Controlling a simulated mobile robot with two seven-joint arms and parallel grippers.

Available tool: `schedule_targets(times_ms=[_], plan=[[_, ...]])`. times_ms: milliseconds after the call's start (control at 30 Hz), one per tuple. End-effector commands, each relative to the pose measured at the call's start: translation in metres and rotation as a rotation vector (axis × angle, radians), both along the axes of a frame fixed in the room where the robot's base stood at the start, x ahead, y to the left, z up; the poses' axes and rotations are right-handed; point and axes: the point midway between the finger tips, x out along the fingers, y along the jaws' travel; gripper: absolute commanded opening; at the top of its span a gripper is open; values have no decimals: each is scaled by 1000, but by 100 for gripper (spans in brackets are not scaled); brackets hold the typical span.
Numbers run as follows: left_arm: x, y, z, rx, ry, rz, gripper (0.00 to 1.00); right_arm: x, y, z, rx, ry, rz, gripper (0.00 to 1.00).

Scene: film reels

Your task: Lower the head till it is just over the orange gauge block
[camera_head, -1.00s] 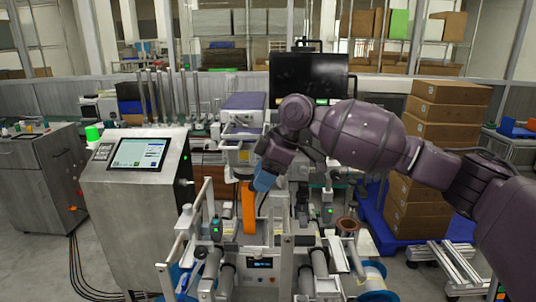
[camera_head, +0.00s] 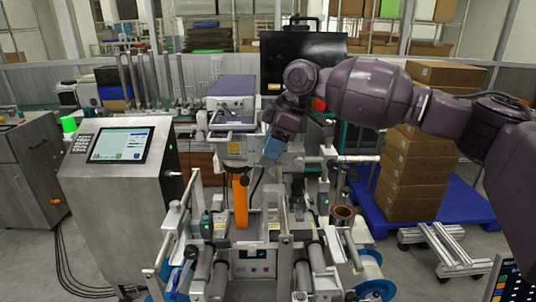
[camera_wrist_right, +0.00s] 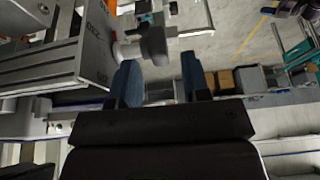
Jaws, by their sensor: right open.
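The orange gauge block (camera_head: 240,203) stands upright in the middle of the machine in the head view. The machine's head, with a purple-topped box (camera_head: 231,88) and a pale lower body (camera_head: 238,147), is directly above it. Any gap between the head's underside and the block is too small to judge. My right gripper (camera_head: 272,148), with blue fingers, is to the right of the head's lower body, above and right of the block. The right wrist view shows the two blue fingers (camera_wrist_right: 160,80) apart with nothing between them. My left gripper is out of view.
A control cabinet with a lit screen (camera_head: 118,145) stands at left. Rollers and metal posts (camera_head: 197,200) surround the block. A black monitor (camera_head: 302,62) is behind my arm. Stacked cartons (camera_head: 414,165) stand on a blue pallet (camera_head: 460,205) at right.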

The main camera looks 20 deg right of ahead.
Motion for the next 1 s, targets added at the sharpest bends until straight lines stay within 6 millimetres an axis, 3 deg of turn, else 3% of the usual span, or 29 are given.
schedule_targets(times_ms=[233,600,867,1000], plan=[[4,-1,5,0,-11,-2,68,3,9,-23,0,1,-1,43],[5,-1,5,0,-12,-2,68,3,11,-27,1,0,0,43],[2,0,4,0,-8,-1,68,2,11,-28,1,2,1,5],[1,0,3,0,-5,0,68,2,12,-28,0,5,2,4]])
